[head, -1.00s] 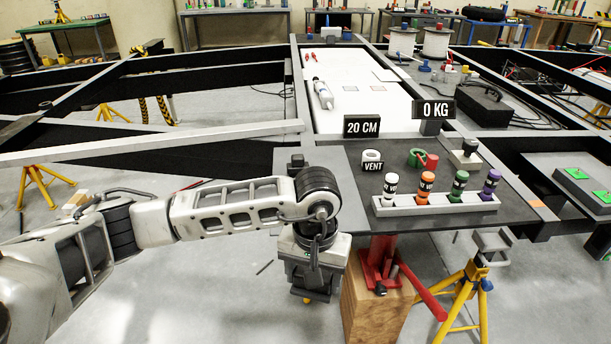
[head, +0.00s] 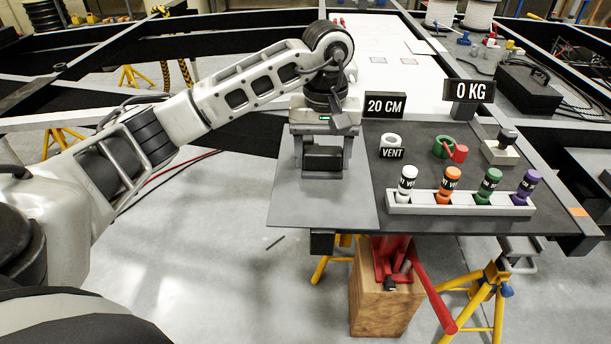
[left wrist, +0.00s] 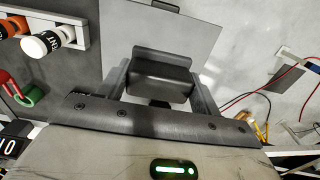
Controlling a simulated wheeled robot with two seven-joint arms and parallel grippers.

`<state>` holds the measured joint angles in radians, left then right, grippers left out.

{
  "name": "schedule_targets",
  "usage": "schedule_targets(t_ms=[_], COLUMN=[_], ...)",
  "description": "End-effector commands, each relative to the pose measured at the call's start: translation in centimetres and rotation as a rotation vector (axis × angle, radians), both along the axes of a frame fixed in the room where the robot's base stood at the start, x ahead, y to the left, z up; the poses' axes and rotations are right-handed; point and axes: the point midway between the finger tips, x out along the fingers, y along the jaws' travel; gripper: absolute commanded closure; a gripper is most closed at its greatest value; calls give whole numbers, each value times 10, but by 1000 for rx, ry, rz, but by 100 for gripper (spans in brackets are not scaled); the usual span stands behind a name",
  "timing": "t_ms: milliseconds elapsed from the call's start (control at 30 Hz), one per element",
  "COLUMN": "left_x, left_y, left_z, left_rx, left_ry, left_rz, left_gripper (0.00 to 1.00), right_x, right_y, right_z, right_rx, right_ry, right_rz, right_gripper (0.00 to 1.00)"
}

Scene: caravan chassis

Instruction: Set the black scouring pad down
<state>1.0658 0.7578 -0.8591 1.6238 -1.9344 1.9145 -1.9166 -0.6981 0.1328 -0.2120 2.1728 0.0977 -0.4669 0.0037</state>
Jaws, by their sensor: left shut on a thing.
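My left gripper (head: 322,168) is above the bare grey plate (head: 325,205) at the table's front left, pointing down. It is shut on the black scouring pad (head: 322,158), a dark block between its fingers. The left wrist view shows the pad (left wrist: 160,78) held between the two fingers of the left gripper (left wrist: 160,85), with the grey plate (left wrist: 195,30) beyond. I cannot tell whether the pad touches the plate. My right gripper is not in view.
A 20 CM sign (head: 386,105) stands close behind. The plate's front part is clear, and its left and front edges drop to floor.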

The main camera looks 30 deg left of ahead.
Motion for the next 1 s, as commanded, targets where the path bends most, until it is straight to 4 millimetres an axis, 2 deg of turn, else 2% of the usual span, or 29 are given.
schedule_targets(t_ms=[33, 200, 367, 467, 600, 700, 1000], left_x=[-1, 0, 1, 0, 0, 1, 1], left_y=[8, 28, 35, 44, 41, 42, 42], left_z=[-13, -37, -46, -57, -77, -84, -87], left_rx=[1, 1, -1, 2, -2, 0, 0], left_ry=[8, 4, 2, 3, 5, 2, 0], left_rz=[2, -1, -1, 0, -4, -3, -3], left_gripper=[57, 57, 57, 57, 57, 57, 57], right_x=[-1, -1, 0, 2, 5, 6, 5], right_y=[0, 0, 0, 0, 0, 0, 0], right_z=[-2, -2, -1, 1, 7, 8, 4], right_rx=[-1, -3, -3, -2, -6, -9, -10], right_ry=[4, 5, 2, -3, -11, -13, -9], right_rz=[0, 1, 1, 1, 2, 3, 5], right_gripper=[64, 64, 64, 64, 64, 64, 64])
